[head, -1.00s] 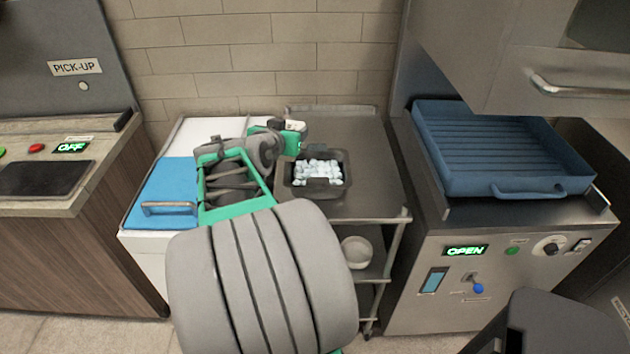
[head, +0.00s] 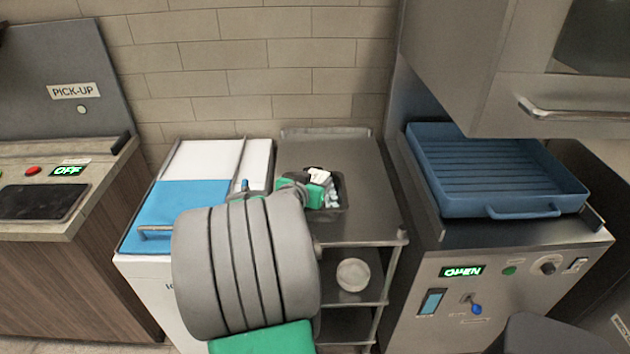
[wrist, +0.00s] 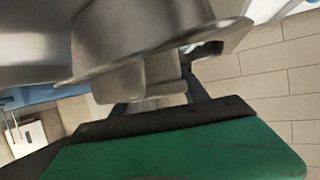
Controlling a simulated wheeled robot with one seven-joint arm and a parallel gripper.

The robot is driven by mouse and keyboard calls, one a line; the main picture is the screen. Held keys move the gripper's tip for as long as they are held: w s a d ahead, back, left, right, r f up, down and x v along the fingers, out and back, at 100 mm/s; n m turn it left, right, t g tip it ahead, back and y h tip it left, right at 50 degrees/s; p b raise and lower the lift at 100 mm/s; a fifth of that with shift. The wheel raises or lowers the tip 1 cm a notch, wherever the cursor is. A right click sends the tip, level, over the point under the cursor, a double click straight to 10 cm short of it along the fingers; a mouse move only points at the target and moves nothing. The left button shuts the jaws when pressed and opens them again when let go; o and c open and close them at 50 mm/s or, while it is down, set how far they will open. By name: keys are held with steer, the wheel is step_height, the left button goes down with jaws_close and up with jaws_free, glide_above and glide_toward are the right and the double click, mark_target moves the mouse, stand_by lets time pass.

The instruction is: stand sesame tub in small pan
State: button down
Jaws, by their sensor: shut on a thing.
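In the wrist view my gripper (wrist: 165,98) is shut on a grey metal container (wrist: 140,35) with a wide flat rim, seen very close and cut off by the picture edge. I cannot tell whether it is the sesame tub or the small pan; no label or contents show.
A chest with a blue lid (head: 180,203) stands left. A blue ribbed tray (head: 490,170) sits on the machine at right.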

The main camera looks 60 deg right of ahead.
steer(key=shift+f+b, duration=0.4)
steer(key=shift+b, duration=0.1)
steer(key=shift+f, duration=0.1)
